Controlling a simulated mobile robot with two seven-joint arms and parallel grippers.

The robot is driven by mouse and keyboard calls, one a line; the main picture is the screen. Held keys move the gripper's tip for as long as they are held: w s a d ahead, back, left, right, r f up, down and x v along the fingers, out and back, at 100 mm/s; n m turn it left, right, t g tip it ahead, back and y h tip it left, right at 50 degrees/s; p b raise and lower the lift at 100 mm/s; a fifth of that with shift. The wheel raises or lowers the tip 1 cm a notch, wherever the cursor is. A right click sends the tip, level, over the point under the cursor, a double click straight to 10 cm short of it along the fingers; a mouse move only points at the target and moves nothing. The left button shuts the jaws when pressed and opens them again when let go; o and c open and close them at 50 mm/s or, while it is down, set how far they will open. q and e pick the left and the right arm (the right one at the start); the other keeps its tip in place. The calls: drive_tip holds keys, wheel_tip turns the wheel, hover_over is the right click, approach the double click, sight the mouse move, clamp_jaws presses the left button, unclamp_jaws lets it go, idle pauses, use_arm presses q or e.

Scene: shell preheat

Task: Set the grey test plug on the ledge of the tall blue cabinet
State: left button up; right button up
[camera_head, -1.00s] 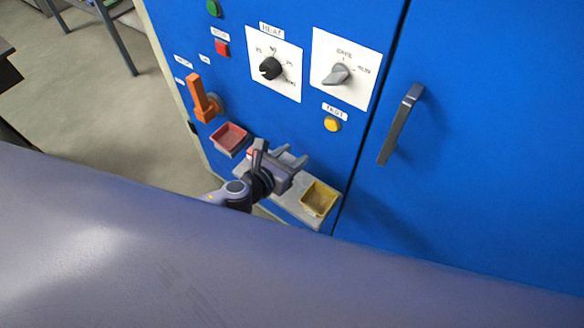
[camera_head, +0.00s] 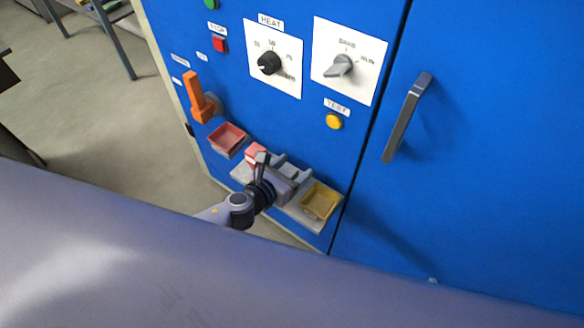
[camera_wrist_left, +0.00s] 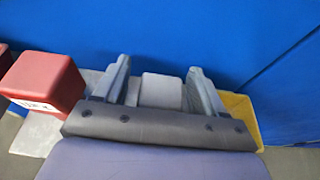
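The tall blue cabinet (camera_head: 460,190) fills the right of the head view. Its light grey ledge (camera_head: 306,222) sticks out low on the front. My left gripper (camera_head: 291,168) is at the ledge, fingers toward the cabinet. In the left wrist view its two fingers (camera_wrist_left: 160,82) stand apart. A light grey block, which looks like the grey test plug (camera_wrist_left: 161,91), is between them, with a gap at least on its left side. Its lower part is hidden by the gripper body, so I cannot tell whether it touches the ledge. My right gripper is not in view.
A red block (camera_wrist_left: 42,80) with a white label is left of the gripper on the ledge. A yellow tray (camera_head: 320,203) is on the right. A red tray (camera_head: 227,140), an orange lever (camera_head: 197,98) and a door handle (camera_head: 407,118) stick out from the cabinet.

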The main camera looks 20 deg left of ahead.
use_arm(q)
drive_tip(key=shift+r, duration=0.25)
drive_tip(key=s+a+m+g+y+p, duration=0.1)
drive_tip(key=s+a+m, duration=0.2)
drive_tip(key=s+m, duration=0.7)
drive_tip(key=s+a+m+g+y+p, duration=0.1)
drive_tip(key=s+a+m, duration=0.3)
drive_tip(key=s+m, duration=0.6)
drive_tip(key=m, duration=1.4)
drive_tip(key=shift+a+r+g+y, duration=0.2)
drive_tip(key=shift+r+g+y, duration=0.1)
drive_tip(key=shift+g, duration=0.1)
